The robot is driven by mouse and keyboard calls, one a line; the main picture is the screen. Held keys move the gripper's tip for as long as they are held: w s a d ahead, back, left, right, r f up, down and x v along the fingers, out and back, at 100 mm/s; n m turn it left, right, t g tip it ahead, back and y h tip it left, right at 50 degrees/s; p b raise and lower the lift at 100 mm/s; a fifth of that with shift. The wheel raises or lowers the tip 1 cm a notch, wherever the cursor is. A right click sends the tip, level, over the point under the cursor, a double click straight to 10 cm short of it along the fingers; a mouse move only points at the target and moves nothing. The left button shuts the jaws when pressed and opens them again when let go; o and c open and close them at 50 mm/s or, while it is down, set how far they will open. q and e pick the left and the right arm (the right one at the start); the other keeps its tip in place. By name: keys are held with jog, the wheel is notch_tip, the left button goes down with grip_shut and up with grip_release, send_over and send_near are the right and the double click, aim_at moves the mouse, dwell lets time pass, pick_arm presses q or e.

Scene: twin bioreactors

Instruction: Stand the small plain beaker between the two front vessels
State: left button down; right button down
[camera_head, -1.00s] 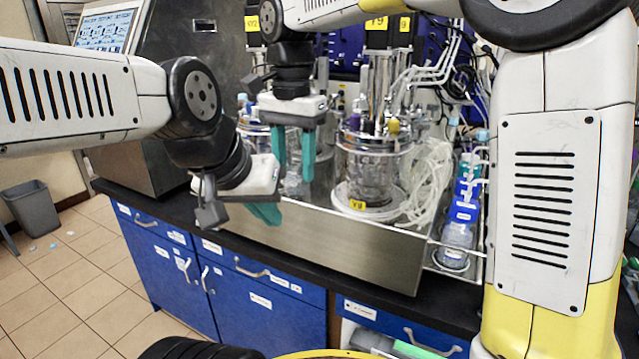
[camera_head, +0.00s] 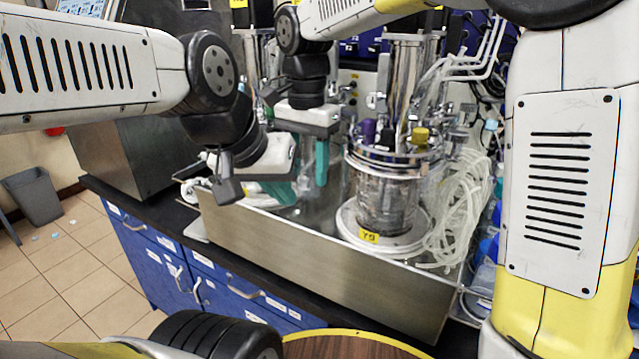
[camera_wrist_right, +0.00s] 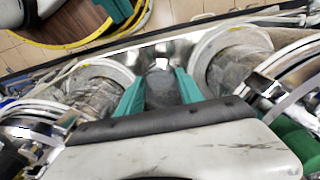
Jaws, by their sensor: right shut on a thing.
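My right gripper (camera_wrist_right: 160,92) has its teal fingers around a small grey, see-through beaker (camera_wrist_right: 163,88) in the right wrist view. One front vessel (camera_wrist_right: 85,96) lies to the left of the fingers and the other (camera_wrist_right: 232,62) to the right. In the head view the right gripper (camera_head: 305,160) points down, left of the glass vessel labelled Y9 (camera_head: 385,200); the beaker is hard to make out there. The other vessel is largely hidden behind my arms. My left gripper (camera_head: 278,192) is low in front of the right one, its fingers partly hidden.
The vessels stand in a shallow steel tray (camera_head: 325,267) on a black counter (camera_head: 155,222) above blue drawers. Clear tubing (camera_head: 460,200) hangs right of the Y9 vessel. A grey bin (camera_head: 33,196) stands on the floor at left.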

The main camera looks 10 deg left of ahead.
aim_at(308, 189)
jog(key=shift+f, duration=2.15)
jog(key=c, duration=0.8)
grip_release()
jog(key=shift+f, duration=0.15)
jog(key=shift+o, duration=0.2)
notch_tip(308, 189, up, 12)
jog(key=shift+s, duration=0.1)
